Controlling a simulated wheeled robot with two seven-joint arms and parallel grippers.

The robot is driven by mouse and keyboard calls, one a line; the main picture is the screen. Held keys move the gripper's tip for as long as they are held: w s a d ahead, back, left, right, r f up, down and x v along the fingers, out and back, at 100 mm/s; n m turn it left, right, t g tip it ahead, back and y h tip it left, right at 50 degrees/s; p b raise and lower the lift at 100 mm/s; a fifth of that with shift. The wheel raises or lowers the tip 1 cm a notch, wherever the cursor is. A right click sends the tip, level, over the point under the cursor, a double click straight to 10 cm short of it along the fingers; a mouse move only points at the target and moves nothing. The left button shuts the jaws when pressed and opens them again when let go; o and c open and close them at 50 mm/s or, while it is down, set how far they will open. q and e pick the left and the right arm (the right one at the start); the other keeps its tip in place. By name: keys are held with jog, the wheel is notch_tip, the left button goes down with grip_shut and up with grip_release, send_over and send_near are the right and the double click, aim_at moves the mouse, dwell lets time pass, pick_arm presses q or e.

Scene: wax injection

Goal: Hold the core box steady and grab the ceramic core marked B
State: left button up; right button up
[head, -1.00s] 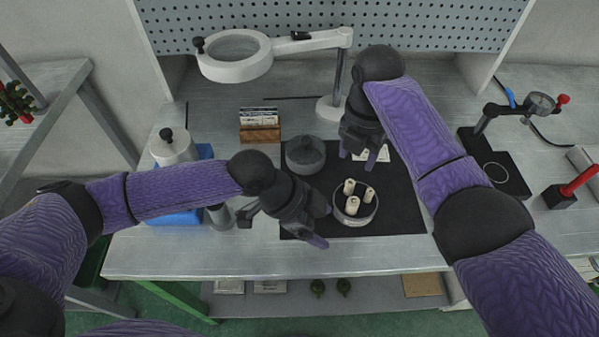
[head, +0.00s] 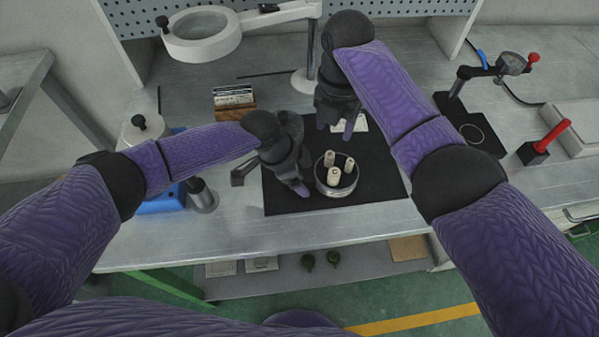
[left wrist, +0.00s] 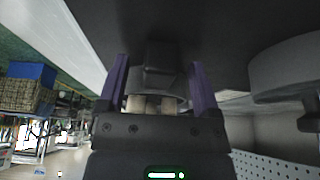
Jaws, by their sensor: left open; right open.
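The core box (head: 335,189) is a round, grey, open container on the black mat. Several pale ceramic cores (head: 334,175) stand in it; their letters are too small to read, so I cannot tell which is B. My left gripper (head: 306,188) is open, low at the box's left side. In the left wrist view its purple fingers (left wrist: 160,88) are apart, with the box and pale cores seen between them; I cannot tell whether they touch it. My right gripper (head: 338,127) is open and empty, above the mat behind the box.
The black mat (head: 380,185) has free room right of the box. A magnifier lamp (head: 202,35), a card holder (head: 234,103) and a dial gauge stand (head: 490,70) stand farther back.

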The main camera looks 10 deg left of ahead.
pick_arm(q)
grip_shut()
dwell(1.4)
